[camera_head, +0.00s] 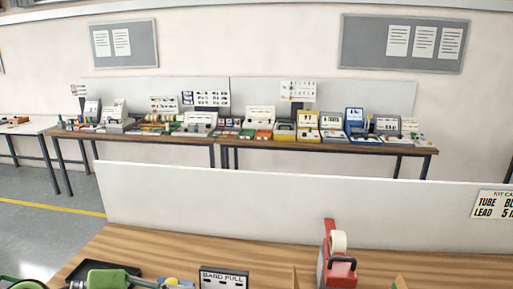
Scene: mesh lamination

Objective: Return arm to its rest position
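Neither of my arms nor grippers can be made out in the head view. The wooden workbench (200,245) fills the bottom of the picture, and its near part is cut off by the lower edge. No mesh can be made out on the visible part.
On the bench are a red tape dispenser (325,268) with a pale roll, a "BAND PULL" card (222,279), a black tray (82,270) and a green object (112,279). A white partition (270,205) closes its back. Long tables (165,140) with several kits stand beyond.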

